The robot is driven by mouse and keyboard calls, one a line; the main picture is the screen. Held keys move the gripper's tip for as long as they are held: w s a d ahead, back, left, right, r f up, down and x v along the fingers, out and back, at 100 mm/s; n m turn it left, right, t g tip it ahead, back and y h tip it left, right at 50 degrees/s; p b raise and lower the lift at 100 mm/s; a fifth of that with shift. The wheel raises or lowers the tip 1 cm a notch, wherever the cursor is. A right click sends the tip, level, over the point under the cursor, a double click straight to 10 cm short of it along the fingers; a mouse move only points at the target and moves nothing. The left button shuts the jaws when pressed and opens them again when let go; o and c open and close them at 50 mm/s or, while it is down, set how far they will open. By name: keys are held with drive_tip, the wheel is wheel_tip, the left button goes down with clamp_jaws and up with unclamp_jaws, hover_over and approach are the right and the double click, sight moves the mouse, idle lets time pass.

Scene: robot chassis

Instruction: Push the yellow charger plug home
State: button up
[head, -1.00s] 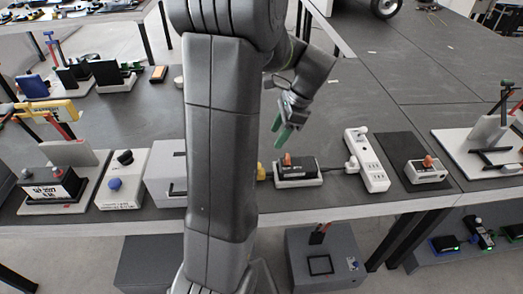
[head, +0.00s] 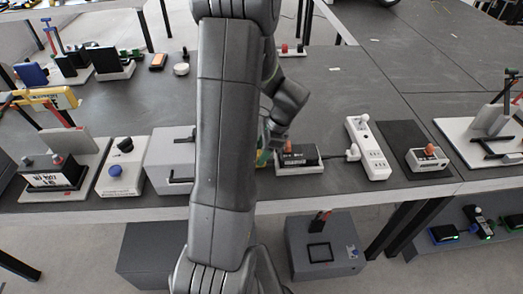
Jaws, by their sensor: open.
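The charger (head: 299,158) is a black block on a white base with an orange-red part on top, near the table's front edge. The yellow plug is mostly or wholly hidden behind my arm and gripper, at the charger's left side. How far it sits in the charger cannot be seen. My gripper (head: 265,155) is low, pointing down just left of the charger, with green fingertips partly covered by my arm. It is open. Whether the fingers touch the plug cannot be told.
A white power strip (head: 369,148) with a plug and cable stands right of the charger. A grey box (head: 171,161) with a black handle is to the left. A small white unit with an orange knob (head: 429,155) is further right. The table behind the charger is mostly clear.

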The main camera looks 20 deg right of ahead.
clamp_jaws()
drive_tip(key=shift+w+a, duration=0.25)
drive_tip(key=shift+a, duration=0.7)
drive_tip(key=shift+w+a, duration=0.25)
drive_tip(key=shift+a, duration=0.7)
unclamp_jaws()
drive_tip(key=shift+a, duration=0.15)
drive_tip(key=p+v, duration=0.1)
drive_tip(key=v, duration=1.2)
drive_tip(key=shift+d+r, duration=0.3)
